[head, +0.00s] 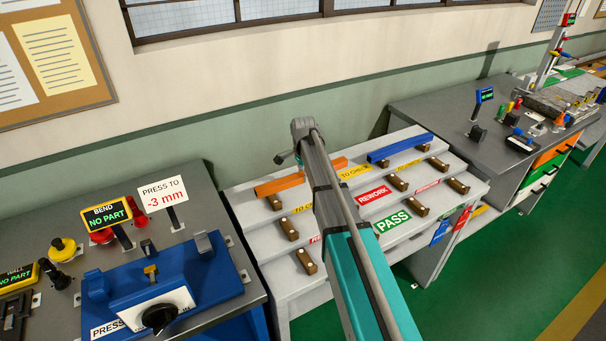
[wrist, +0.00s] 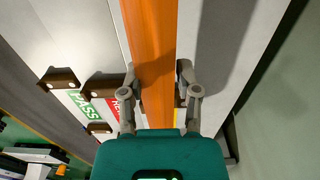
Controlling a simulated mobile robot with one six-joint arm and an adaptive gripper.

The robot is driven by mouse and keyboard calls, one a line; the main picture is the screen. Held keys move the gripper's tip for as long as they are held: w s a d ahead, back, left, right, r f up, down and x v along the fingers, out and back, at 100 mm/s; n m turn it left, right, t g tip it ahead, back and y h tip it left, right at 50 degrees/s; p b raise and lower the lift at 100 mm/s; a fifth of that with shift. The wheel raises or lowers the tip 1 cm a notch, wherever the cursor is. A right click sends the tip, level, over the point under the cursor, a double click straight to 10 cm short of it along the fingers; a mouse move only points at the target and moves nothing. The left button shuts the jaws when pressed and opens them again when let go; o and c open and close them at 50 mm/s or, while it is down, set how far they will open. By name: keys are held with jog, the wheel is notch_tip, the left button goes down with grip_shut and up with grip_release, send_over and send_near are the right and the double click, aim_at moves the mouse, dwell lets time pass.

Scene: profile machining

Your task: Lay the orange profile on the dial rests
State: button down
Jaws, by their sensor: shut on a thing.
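The orange profile (head: 280,185) is a long straight bar at the upper-left step of a grey stepped rack, partly hidden behind my arm in the head view. In the wrist view the orange profile (wrist: 150,35) runs up the picture between the fingers of my gripper (wrist: 157,76), which is shut on it. The head view hides my gripper behind the arm. Whether the bar still touches its wooden supports cannot be told. I cannot pick out the dial rests for certain.
The rack (head: 440,205) has several wooden blocks and PASS, REWORK and TO CHECK labels. A blue profile (head: 400,147) lies at its upper right. A blue press fixture (head: 205,262) stands on the left bench by a BEND NO PART display (head: 107,216). Another bench stands right.

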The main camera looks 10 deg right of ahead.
jog(key=s+d+r+p, duration=0.3)
jog(key=s+r+p, duration=0.5)
jog(key=s, duration=0.5)
jog(key=shift+d+r, duration=0.15)
jog(key=shift+r, duration=0.55)
jog(key=shift+s+d+f, duration=0.1)
